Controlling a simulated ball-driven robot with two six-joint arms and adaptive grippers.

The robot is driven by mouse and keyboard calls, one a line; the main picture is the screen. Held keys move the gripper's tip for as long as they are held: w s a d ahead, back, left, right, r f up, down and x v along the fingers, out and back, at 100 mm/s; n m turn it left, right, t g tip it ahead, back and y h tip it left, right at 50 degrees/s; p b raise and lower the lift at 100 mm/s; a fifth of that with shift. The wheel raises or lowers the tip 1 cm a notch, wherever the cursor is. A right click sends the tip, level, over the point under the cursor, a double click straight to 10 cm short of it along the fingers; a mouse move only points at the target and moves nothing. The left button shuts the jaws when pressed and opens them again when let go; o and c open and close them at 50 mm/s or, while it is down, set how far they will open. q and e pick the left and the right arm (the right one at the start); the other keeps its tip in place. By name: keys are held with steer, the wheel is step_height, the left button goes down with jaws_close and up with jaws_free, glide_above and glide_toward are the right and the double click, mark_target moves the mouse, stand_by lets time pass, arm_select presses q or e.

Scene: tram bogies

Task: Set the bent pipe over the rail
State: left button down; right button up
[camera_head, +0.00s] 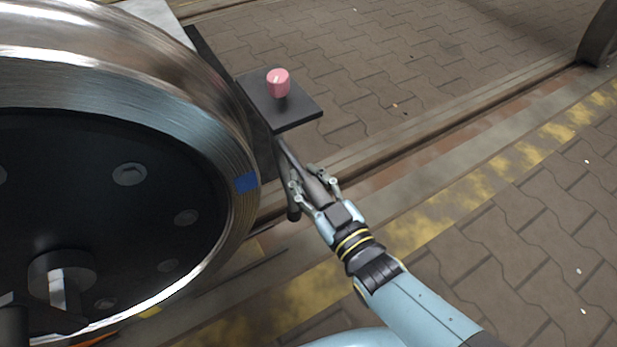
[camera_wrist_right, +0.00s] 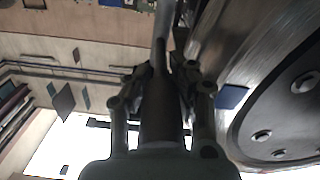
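The bent pipe (camera_head: 287,151) is dark grey and thin. One length slants up to the plate's near edge, and another part hangs down to a dark end near the rail. My right gripper (camera_head: 314,181) has its fingers around the pipe. In the right wrist view the pipe (camera_wrist_right: 163,30) runs away from between the fingertips (camera_wrist_right: 172,72), which look shut on it. The rail (camera_head: 455,130) is a dark line in the paving, running from behind the wheel to the upper right. The pipe is in front of the rail in the picture; I cannot tell whether they touch. My left gripper is not in view.
A large steel wheel (camera_head: 215,110) with a blue mark (camera_head: 246,182) stands close to the left of my right gripper. A black plate (camera_head: 297,117) carrying a pink knob (camera_head: 278,82) is just beyond. A worn yellow strip (camera_head: 425,226) lies alongside; the paving at right is clear.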

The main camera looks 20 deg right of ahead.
steer(key=o, duration=0.5)
steer(key=shift+f, duration=0.1)
steer(key=shift+s, duration=0.2)
steer(key=v, duration=1.1)
steer(key=shift+s, duration=0.35)
steer(key=shift+d, duration=0.1)
